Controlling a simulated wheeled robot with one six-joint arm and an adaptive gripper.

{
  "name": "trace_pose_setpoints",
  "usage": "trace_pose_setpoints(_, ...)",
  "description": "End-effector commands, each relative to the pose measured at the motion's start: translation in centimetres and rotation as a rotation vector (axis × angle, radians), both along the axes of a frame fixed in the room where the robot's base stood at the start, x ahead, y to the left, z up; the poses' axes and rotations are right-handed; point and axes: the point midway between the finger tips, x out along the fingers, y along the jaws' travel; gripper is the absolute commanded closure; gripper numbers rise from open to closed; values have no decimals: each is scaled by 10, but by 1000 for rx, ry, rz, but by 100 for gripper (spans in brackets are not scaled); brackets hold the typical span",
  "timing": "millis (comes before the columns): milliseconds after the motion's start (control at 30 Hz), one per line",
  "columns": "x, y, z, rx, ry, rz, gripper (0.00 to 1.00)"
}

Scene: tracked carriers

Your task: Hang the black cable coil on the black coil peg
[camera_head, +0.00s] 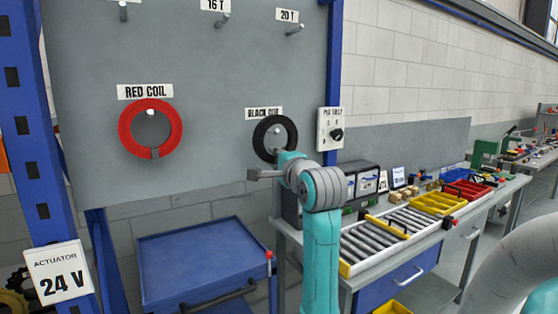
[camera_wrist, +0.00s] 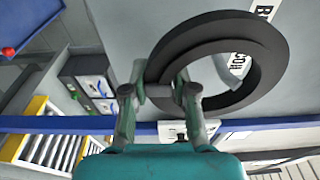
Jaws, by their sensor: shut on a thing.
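The black cable coil (camera_head: 259,138) is a thick dark ring in front of the grey board, just below and partly over the "BLACK COIL" label (camera_head: 263,113). My gripper (camera_wrist: 158,90) is shut on the coil's rim, with a finger on either side of it; the coil also shows in the wrist view (camera_wrist: 270,62). In the head view my gripper (camera_head: 282,158) is at the ring's lower edge. A small pale spot inside the ring may be the black coil peg (camera_head: 278,131). I cannot tell whether the peg passes through the ring.
A red coil (camera_head: 126,130) hangs on its own peg to the left. A white switch box (camera_head: 330,128) is close on the right, beside the blue post. Below are a blue cabinet (camera_head: 200,255) and a roller bench (camera_head: 390,235) with yellow and red bins.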

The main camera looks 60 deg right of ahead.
Motion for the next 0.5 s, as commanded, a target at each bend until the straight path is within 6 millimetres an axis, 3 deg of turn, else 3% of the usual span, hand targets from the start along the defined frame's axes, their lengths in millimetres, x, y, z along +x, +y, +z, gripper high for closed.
trace_pose_setpoints(500,19,-11,-7,0,0,1,100)
